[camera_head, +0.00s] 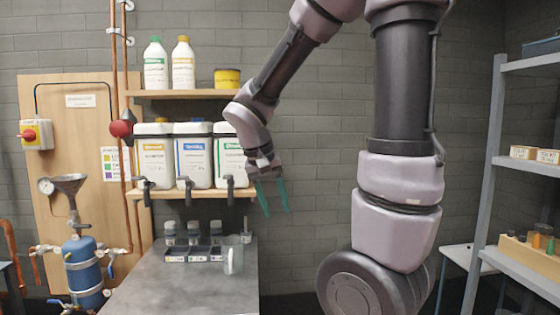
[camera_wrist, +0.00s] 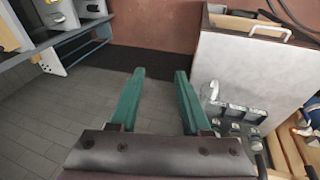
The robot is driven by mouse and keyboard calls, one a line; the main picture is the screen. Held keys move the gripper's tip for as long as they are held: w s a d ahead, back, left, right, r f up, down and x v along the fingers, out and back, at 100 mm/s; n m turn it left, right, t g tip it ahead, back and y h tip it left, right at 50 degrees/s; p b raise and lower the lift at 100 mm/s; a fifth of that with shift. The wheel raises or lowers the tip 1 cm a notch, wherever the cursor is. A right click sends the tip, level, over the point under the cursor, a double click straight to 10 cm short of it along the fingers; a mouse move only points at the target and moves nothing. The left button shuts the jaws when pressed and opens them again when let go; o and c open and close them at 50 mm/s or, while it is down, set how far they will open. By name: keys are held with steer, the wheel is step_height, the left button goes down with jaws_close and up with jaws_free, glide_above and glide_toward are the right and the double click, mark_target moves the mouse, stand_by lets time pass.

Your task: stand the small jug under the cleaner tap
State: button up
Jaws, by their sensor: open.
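A small clear jug (camera_head: 233,262) stands on the grey bench (camera_head: 185,290), near its right edge. A pale shape in the wrist view (camera_wrist: 212,92) appears to be the same jug. Three white canisters stand on the lower shelf, with yellow (camera_head: 154,160), blue (camera_head: 194,160) and green (camera_head: 229,160) labels. Each has a dark tap (camera_head: 187,188) hanging at the shelf's front. The label words are too small to read, so I cannot tell which is cleaner. My gripper (camera_head: 273,198) is open and empty, right of the green-label canister, above and right of the jug. Its teal fingers also show in the wrist view (camera_wrist: 158,92).
Two bottles (camera_head: 183,64) and a yellow tin (camera_head: 227,78) stand on the upper shelf. A blue tank (camera_head: 84,272) is left of the bench. Open floor shows below my gripper (camera_wrist: 50,130).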

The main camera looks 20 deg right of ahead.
steer(key=s+a+r+t+y, duration=0.1)
steer(key=s+r+t+y, duration=0.4)
steer(key=r, duration=0.7)
steer(key=shift+s+a+t+y, duration=0.35)
steer(key=shift+s+t, duration=0.25)
steer(key=shift+s, duration=0.45)
